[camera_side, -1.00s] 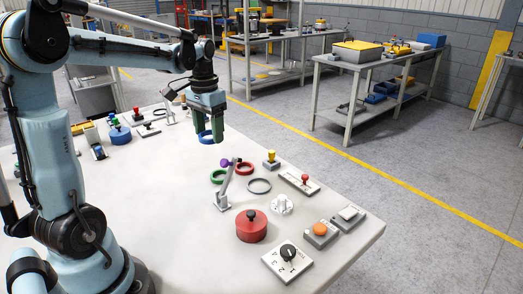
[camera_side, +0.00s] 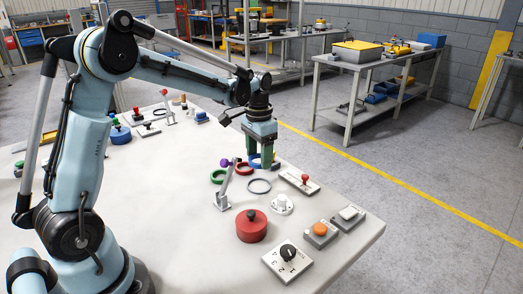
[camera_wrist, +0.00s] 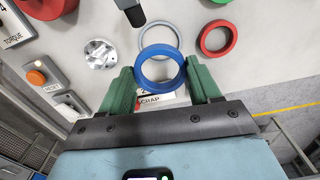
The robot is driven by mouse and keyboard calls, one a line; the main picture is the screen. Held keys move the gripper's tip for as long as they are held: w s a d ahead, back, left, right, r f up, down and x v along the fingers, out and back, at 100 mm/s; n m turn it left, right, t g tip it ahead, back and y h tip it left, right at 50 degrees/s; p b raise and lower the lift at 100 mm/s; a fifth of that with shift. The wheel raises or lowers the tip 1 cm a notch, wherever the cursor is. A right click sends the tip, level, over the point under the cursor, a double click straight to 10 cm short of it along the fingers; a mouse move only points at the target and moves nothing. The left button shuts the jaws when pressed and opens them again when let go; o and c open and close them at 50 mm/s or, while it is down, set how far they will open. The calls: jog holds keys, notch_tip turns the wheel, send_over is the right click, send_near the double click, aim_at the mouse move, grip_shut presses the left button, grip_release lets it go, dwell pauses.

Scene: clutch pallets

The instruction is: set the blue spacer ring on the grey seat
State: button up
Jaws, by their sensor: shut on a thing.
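My gripper (camera_side: 260,164) has its green fingers shut on the blue spacer ring (camera_side: 256,166), which it holds above the table. In the wrist view the blue ring (camera_wrist: 160,84) sits level between the fingertips of my gripper (camera_wrist: 160,76). The grey seat (camera_side: 259,193) is a flat grey ring on the table, in front of my gripper in the side view. In the wrist view the grey seat (camera_wrist: 160,22) shows beyond the blue ring, which overlaps its near part. The two look apart; the exact height between them I cannot tell.
A red ring (camera_wrist: 203,41) and a green ring (camera_side: 217,177) lie beside the seat.

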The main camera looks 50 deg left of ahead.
aim_at(259, 187)
jog(key=shift+f, duration=3.45)
jog(key=shift+f, duration=0.4)
jog(key=shift+r, duration=0.95)
dwell(1.1)
jog(key=shift+f, duration=0.8)
dwell(0.8)
jog(key=o, duration=0.7)
jog(key=shift+o, duration=0.2)
